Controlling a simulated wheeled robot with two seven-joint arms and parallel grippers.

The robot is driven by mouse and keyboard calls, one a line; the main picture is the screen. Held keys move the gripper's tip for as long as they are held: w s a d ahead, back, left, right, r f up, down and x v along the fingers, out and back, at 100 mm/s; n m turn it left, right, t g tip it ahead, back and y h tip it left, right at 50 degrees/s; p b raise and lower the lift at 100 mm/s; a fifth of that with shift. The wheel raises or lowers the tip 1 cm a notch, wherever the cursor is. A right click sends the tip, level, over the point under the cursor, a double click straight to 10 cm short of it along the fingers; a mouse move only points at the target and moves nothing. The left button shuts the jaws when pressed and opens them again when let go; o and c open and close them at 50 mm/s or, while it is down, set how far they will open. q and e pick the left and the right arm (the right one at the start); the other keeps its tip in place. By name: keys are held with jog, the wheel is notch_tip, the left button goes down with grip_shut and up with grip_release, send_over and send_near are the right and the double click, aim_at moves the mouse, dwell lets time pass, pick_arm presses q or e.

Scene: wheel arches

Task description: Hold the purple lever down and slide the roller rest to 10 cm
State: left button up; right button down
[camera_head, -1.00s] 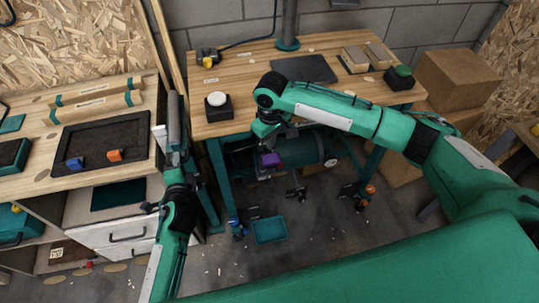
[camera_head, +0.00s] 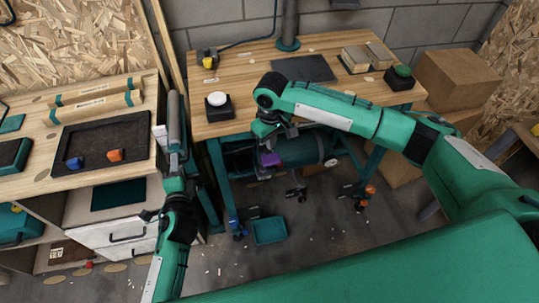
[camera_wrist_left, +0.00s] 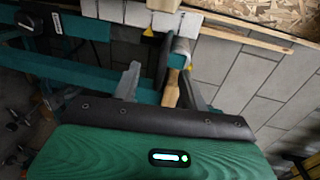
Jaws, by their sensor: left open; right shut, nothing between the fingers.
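The purple lever (camera_head: 270,159) is under the right-hand workbench. My right gripper (camera_head: 270,146) is shut and empty just above it; I cannot tell whether they touch. A grey roller (camera_head: 174,120), which looks like the roller rest, stands in the gap between the benches. My left gripper (camera_head: 174,160) is open at the roller's near end. In the left wrist view, the open left gripper (camera_wrist_left: 160,78) has a wooden handle-like part (camera_wrist_left: 172,88) between its fingers, nearer the right one. The roller's grey end (camera_wrist_left: 181,50) is just beyond. No scale reading is legible.
The left bench (camera_head: 40,180) carries a dark tray (camera_head: 105,135) with a blue and an orange block. The right workbench (camera_head: 240,88) has a white button (camera_head: 217,99) and a green button (camera_head: 404,71). A teal bin (camera_head: 269,230) lies on the floor.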

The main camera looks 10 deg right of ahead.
pick_arm(q)
jog(key=s, duration=0.4)
jog(key=shift+s+r, duration=0.1)
jog(key=shift+r, duration=0.25)
dwell(0.3)
